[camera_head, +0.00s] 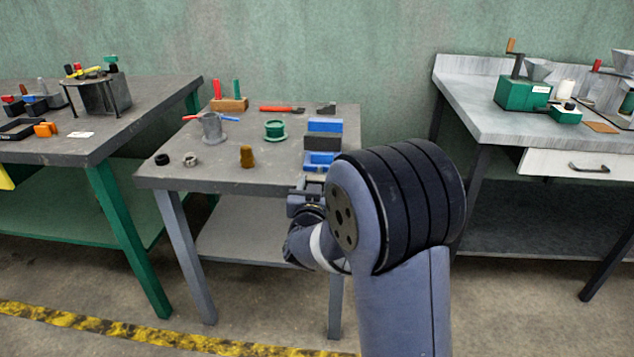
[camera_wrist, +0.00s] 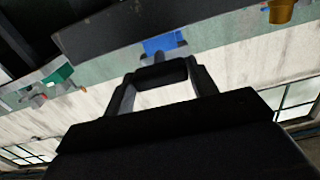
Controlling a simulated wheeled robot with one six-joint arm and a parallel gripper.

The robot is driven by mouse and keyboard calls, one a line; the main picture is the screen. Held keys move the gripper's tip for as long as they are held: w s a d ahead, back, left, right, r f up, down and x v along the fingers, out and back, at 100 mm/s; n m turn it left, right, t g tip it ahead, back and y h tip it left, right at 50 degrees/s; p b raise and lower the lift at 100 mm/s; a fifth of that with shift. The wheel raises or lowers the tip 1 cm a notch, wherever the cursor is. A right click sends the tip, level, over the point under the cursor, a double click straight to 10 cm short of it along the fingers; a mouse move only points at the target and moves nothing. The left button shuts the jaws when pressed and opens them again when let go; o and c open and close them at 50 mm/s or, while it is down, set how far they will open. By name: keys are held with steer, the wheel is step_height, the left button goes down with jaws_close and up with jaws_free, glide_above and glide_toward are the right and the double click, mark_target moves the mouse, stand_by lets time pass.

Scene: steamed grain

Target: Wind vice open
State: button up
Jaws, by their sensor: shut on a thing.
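The blue vice (camera_head: 322,142) stands on the right side of the middle grey table, with a dark gap between its two blue jaws. Its blue front also shows upside down in the wrist view (camera_wrist: 163,44). My gripper (camera_head: 308,186) is at the table's front edge, just in front of the vice. In the wrist view, my gripper (camera_wrist: 160,82) has its two fingers at the ends of a dark crossbar, the vice handle (camera_wrist: 160,73), and is shut on it. My arm hides part of the handle area in the head view.
On the middle table (camera_head: 215,180) stand a grey mug-like pot (camera_head: 212,128), a green flanged piece (camera_head: 275,130), a brown piece (camera_head: 247,157) and dark rings (camera_head: 190,160). A red-handled tool (camera_head: 280,109) lies behind. Benches with equipment flank it left and right.

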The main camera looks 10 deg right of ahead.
steer(key=shift+n, duration=0.3)
steer(key=o, duration=1)
steer(key=v, duration=1)
steer(key=shift+s+a+p, duration=0.1)
steer(key=shift+s+p, duration=0.3)
steer(key=b+x, duration=0.1)
steer(key=x, duration=1)
